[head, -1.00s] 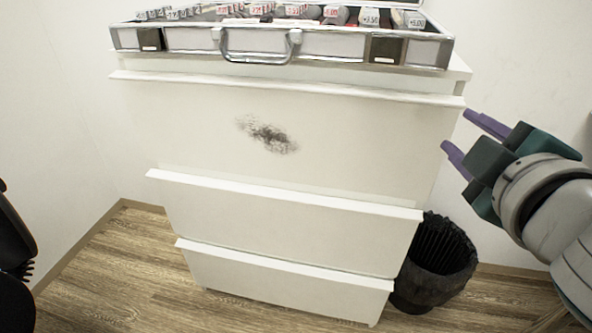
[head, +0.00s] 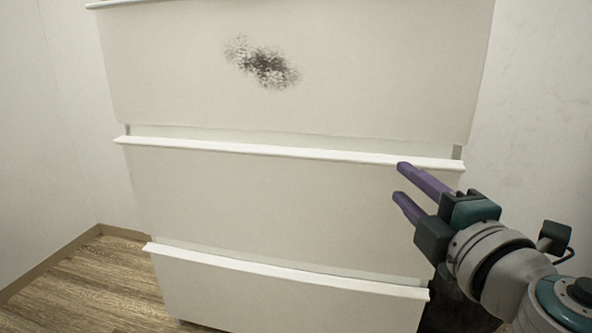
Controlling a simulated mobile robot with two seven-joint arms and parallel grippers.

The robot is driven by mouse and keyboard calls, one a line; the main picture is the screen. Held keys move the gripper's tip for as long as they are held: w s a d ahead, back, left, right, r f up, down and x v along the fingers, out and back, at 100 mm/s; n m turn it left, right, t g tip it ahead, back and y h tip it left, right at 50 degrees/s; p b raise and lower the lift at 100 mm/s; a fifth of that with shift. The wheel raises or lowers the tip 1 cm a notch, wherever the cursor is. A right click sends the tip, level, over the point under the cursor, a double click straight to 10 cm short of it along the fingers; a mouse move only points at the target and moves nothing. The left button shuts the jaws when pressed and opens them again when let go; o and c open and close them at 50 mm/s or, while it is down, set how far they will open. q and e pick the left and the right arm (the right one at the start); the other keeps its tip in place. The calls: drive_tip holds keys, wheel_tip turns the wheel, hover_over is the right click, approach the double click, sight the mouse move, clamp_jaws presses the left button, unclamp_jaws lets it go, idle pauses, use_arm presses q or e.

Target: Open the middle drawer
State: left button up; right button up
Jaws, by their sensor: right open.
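The white chest of drawers fills the middle of the head view. Its middle drawer (head: 270,205) looks shut, with a white lip (head: 270,149) running along its top edge. My right gripper (head: 399,180) is in front of the right part of this drawer. Its two purple fingers are apart with nothing between them, pointing left. The upper fingertip overlaps the lip near its right end in the picture; I cannot tell whether it touches. My left gripper is not in view.
The top drawer (head: 390,75) has a dark smudge (head: 262,65). The bottom drawer (head: 280,300) looks shut below. A dark bin (head: 456,308) is mostly hidden behind my right arm. Walls stand on both sides; wood floor (head: 85,280) is clear at lower left.

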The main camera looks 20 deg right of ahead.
sight(380, 163)
drive_tip(key=b+x, duration=0.1)
drive_tip(key=x, duration=0.6)
drive_tip(key=shift+w, duration=0.25)
drive_tip(key=shift+c, duration=0.3)
clamp_jaws()
idle(0.8)
